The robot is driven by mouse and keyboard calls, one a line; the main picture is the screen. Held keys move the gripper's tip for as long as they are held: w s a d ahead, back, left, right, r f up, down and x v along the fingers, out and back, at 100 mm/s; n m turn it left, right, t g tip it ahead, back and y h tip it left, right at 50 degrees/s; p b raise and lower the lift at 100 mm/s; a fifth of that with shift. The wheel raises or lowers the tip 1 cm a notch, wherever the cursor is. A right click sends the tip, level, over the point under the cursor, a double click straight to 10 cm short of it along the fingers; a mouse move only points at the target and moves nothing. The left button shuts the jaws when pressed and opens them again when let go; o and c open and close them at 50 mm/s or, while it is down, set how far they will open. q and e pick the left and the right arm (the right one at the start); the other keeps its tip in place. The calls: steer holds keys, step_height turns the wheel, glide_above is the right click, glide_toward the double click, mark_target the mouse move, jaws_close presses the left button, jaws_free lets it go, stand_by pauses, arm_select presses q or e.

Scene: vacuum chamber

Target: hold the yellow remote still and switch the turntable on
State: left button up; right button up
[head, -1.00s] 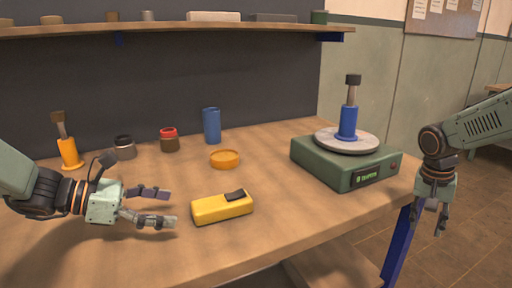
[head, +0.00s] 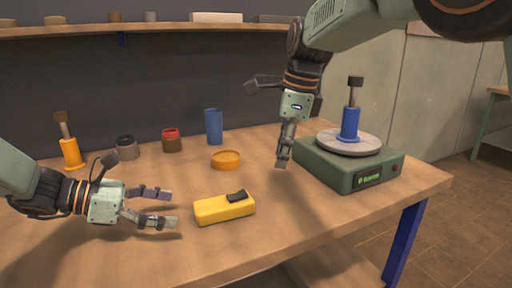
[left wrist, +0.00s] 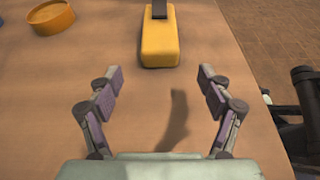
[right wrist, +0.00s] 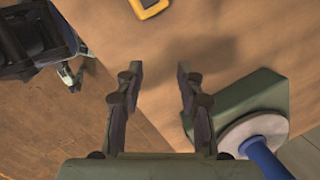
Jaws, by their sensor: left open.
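The yellow remote (head: 222,210) lies on the bench with a black switch (head: 237,196) on top. It also shows ahead of the left fingers in the left wrist view (left wrist: 160,45), and at the top edge of the right wrist view (right wrist: 152,6). My left gripper (head: 168,208) is open and empty, just left of the remote, not touching it. The turntable (head: 345,173) has a green base, a grey disc and a small red button at its front right; a blue-handled tool (head: 351,123) stands on it. My right gripper (head: 284,160) is open and empty, pointing down left of the turntable.
An orange round dish (head: 226,160) lies behind the remote. A blue cylinder (head: 214,127), a red-topped jar (head: 172,141), a grey jar (head: 126,148) and an orange-handled tool (head: 71,152) stand further back. The bench front around the remote is clear.

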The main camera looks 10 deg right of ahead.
mark_target(194, 211)
arm_select(q)
steer(key=shift+d+f, duration=0.1)
steer(key=shift+d, duration=0.05)
steer(key=shift+x, duration=3.65)
arm_select(e)
steer(key=shift+m+y, duration=0.3)
steer(key=shift+m, duration=0.2)
steer(key=shift+s+a+r, duration=0.1)
steer(key=shift+a+r, duration=0.05)
steer(key=shift+a, duration=0.8)
steer(key=shift+a+r, duration=0.2)
steer(key=shift+a, duration=0.8)
steer(key=shift+s+a+r, duration=0.1)
steer(key=shift+a+r, duration=0.05)
steer(key=shift+a, duration=0.8)
arm_select(q)
steer(key=c, duration=1.4)
arm_select(e)
steer(key=shift+o, duration=0.5)
